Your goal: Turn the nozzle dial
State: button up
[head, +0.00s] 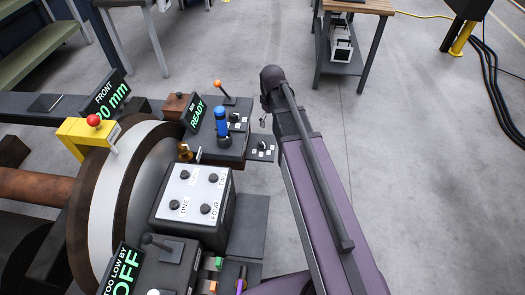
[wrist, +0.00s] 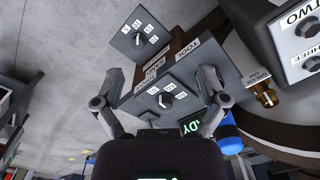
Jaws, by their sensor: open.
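The name labels are too small to tell which is the nozzle dial. In the head view the dials show on the dark box (head: 234,118) and on the small side plate (head: 262,146). My gripper (wrist: 161,76) is open and empty, its fingers to either side of the nearer dial.
A blue-handled tool (head: 221,121) and a green READY display (head: 197,114) stand beside the dials. A brass fitting (wrist: 266,97) is at right. A box with several knobs (head: 192,192) and a large wheel (head: 105,190) are nearby.

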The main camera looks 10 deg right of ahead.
aim_at(262, 142)
jog(key=w+f+n+b, duration=0.6)
jog(key=w+f+b, duration=0.9)
jog(key=f, duration=0.2)
jog(key=shift+w+f+n+b, duration=0.15)
jog(key=shift+w+n+b, duration=0.15)
jog(key=shift+n+b, duration=0.1)
jog(key=shift+f, duration=0.1)
notch_tip(262, 142, down, 14)
jog(key=b, duration=1.3)
jog(key=shift+r+b, duration=0.2)
jog(key=shift+b, duration=0.2)
jog(key=c, duration=1.1)
